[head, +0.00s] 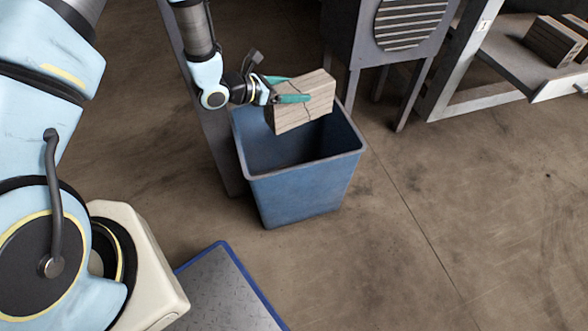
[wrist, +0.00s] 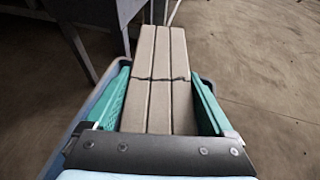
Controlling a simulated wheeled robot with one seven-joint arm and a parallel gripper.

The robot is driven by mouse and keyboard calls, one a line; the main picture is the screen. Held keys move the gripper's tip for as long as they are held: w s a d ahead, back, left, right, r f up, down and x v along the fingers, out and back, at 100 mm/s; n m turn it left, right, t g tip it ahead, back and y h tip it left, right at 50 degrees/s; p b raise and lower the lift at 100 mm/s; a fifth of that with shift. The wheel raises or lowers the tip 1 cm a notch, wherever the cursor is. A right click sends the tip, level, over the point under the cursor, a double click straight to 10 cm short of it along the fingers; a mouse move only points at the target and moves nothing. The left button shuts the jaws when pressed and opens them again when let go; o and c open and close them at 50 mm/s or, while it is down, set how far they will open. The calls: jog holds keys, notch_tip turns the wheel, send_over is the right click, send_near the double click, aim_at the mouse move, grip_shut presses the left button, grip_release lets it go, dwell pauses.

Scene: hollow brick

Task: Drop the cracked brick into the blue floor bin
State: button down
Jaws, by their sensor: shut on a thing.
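The cracked brick (head: 306,103) is a light brown grooved block with a dark crack across it. My gripper (head: 291,90) is shut on it, with a green finger on each side. In the wrist view the brick (wrist: 160,75) sits between the two green fingers (wrist: 160,100), and the crack runs across its grooves. The blue floor bin (head: 310,190) stands on the floor, open at the top. In the head view the brick appears over the bin's opening, toward its back right. The bin's rim (wrist: 62,140) shows at the left in the wrist view. The exact height of the brick above the rim is hard to tell.
A grey machine (head: 350,45) with a round slatted vent stands on legs right behind the bin. A grey bench (head: 510,60) at the upper right holds dark brown bricks (head: 553,40). A blue-edged metal plate (head: 225,290) lies in front. The floor at right is clear.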

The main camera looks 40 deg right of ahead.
jog(key=shift+d+f+b, duration=0.1)
jog(key=shift+f+b, duration=1.4)
jog(key=shift+f, duration=1.1)
jog(key=shift+c, duration=0.6)
grip_release()
jog(key=shift+o, duration=0.6)
jog(key=shift+f, duration=0.1)
jog(key=v, duration=1.1)
